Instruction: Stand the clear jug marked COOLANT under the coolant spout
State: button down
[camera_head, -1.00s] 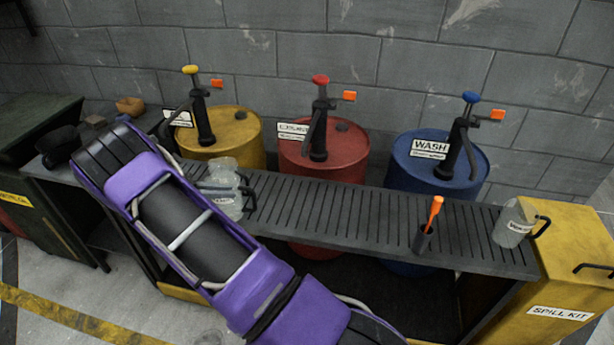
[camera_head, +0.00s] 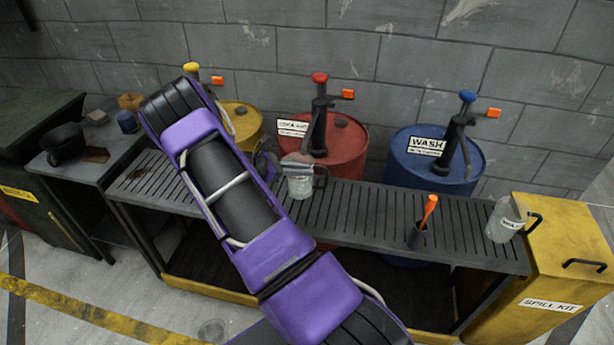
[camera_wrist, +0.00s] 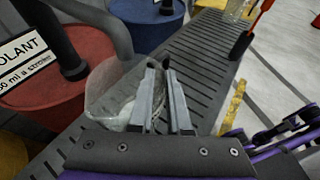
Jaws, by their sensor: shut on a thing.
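A clear jug (camera_head: 300,184) with a dark handle is at the rack's back edge, in front of the red drum (camera_head: 350,150). In the wrist view the clear jug (camera_wrist: 112,95) is beside and under my fingers. My gripper (camera_wrist: 160,68) is shut on it; which part it grips is unclear. I cannot read its mark, nor tell whether its base touches the rack. The red drum's label shows "OLANT" in the wrist view (camera_wrist: 25,60). Its black pump (camera_head: 319,125) with a red knob rises behind the jug; its spout end is hard to make out.
The slatted rack (camera_head: 370,215) is clear to the right up to a dark holder with an orange-handled tool (camera_head: 427,215). Another clear jug (camera_head: 503,222) stands at its right end by the yellow spill kit (camera_head: 565,235). Blue WASH (camera_head: 400,165) and yellow (camera_head: 243,115) drums flank the red one.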

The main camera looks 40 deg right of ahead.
jog(key=shift+s+d+f+b, duration=0.1)
jog(key=shift+d+f+b, duration=0.3)
jog(key=shift+f, duration=0.5)
jog(key=shift+s+d+f+b, duration=0.1)
jog(key=shift+d+f+b, duration=0.25)
jog(key=shift+f, duration=0.5)
jog(key=c, duration=0.8)
grip_release()
jog(key=shift+c, duration=0.2)
jog(key=shift+r, duration=0.1)
jog(key=v, duration=1.2)
